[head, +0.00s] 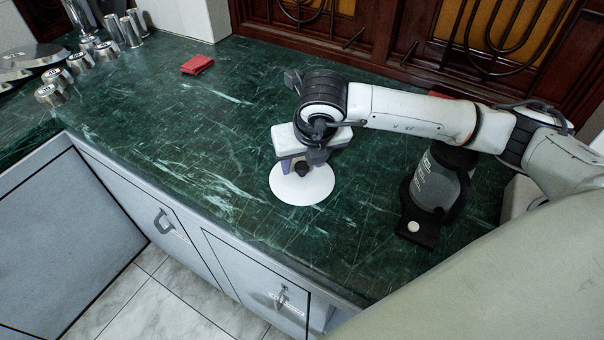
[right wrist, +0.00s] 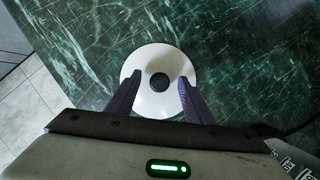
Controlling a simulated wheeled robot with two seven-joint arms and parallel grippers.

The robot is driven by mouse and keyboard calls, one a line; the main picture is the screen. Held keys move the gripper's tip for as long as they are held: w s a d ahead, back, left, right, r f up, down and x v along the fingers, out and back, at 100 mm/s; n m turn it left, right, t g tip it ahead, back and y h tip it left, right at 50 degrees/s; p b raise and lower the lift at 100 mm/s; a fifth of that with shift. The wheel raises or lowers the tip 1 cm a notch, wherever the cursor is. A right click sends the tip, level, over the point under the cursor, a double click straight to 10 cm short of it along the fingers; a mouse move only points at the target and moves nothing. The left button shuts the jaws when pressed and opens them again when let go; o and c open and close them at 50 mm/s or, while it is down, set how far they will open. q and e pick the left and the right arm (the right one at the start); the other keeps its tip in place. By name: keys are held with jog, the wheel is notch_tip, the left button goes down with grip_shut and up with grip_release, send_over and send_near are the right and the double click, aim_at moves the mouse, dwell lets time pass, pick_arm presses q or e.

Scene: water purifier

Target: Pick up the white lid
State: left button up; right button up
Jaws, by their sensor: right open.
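The white lid (head: 304,188) is a round disc with a dark knob (head: 302,168) at its middle, lying on the green marble counter. It also shows in the right wrist view (right wrist: 158,58), with the dark knob (right wrist: 159,82) at its centre. My right gripper (head: 296,164) is over the lid, its fingers pointing down toward the knob. In the right wrist view my right gripper (right wrist: 157,84) is open, with one purple finger on each side of the knob. A gap shows between each finger and the knob. My left gripper is not in view.
A dark water purifier (head: 437,180) with a clear container stands right of the lid, under my right arm. A red cloth (head: 197,64) lies at the back left. Several metal cups (head: 52,95) stand at the far left. The counter (head: 170,130) left of the lid is clear.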

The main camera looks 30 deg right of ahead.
aim_at(303, 167)
grip_shut()
notch_tip(303, 167, up, 10)
jog(key=b, duration=0.1)
dwell(0.6)
